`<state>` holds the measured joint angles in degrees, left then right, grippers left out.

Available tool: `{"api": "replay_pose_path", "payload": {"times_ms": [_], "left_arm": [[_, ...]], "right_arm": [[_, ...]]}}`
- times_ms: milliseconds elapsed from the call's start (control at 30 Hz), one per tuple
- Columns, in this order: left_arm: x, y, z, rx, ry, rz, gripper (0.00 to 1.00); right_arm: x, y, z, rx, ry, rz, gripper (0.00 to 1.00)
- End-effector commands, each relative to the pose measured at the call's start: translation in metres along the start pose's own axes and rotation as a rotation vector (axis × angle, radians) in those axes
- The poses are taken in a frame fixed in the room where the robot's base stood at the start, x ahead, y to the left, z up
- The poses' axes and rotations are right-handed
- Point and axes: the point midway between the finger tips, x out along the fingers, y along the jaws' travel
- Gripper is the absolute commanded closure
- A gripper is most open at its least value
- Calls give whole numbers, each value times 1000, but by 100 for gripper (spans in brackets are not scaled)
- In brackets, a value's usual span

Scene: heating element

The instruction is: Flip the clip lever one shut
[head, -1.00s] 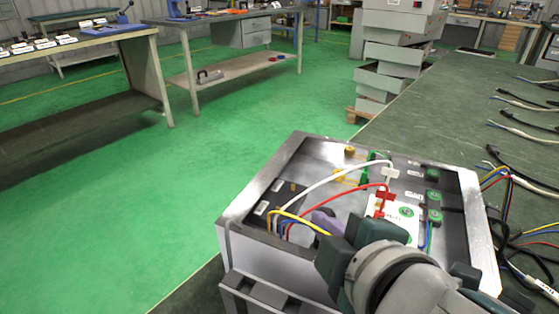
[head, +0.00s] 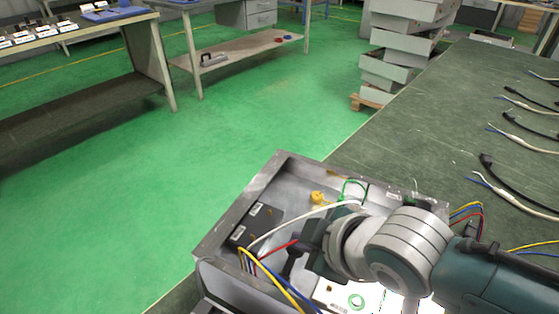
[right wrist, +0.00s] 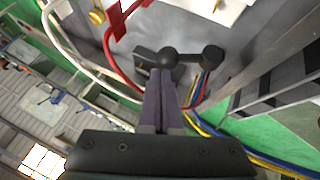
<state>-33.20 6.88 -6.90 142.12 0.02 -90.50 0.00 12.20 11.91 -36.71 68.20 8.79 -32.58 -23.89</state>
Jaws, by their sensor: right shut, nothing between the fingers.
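My right gripper (head: 294,257) is over the open metal box (head: 228,220) in the head view, its fingers partly hidden. In the right wrist view its fingers (right wrist: 160,80) are together and empty. Their tips are close to a black part with rounded knobs (right wrist: 190,54), perhaps a lever; I cannot tell whether they touch. A red clip (right wrist: 122,16) with a red wire is above left of the fingertips. I cannot tell for sure which part is clip lever one. My left gripper is not in view.
White, red, yellow and blue wires (head: 262,270) run from a black block (head: 257,222) in the box. A yellow part (head: 317,197) stands near the box's far wall. Loose cables (head: 515,145) lie on the dark workbench (head: 440,140).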

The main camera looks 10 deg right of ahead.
Motion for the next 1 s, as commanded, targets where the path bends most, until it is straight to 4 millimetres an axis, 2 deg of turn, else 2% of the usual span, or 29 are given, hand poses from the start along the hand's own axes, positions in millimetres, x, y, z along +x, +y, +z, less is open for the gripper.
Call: {"api": "replay_pose_path", "payload": {"times_ms": [400, 1000], "left_arm": [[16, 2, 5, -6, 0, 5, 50], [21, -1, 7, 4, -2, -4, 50]], "right_arm": [[22, 6, 6, 0, 3, 2, 100], [28, 9, 11, 0, 0, 1, 100]]}}
